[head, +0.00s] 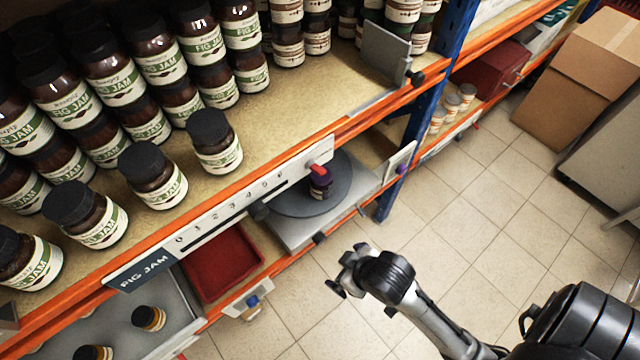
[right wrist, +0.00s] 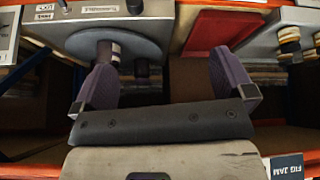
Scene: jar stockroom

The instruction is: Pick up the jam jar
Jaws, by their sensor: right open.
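Several fig jam jars (head: 215,145) with dark lids and white-green labels stand in stacked rows on the upper shelf, with a front row near its edge. One small dark jar with a purple lid (head: 321,187) stands on a grey round turntable (head: 290,200) on the lower level. My right gripper (head: 347,275) is over the aisle, in front of and apart from the shelves. In the right wrist view its fingers (right wrist: 168,82) are spread with nothing held between them. The turntable (right wrist: 85,42) and a jar on it (right wrist: 108,52) show there, partly behind the left finger. My left gripper is not in view.
An orange shelf edge (head: 345,128) with a numbered rail runs in front of the jars. A red tray (head: 225,265) sits below. A blue post (head: 425,110) stands beyond the turntable. Cardboard boxes (head: 575,85) stand at the upper right. The tiled aisle has free floor.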

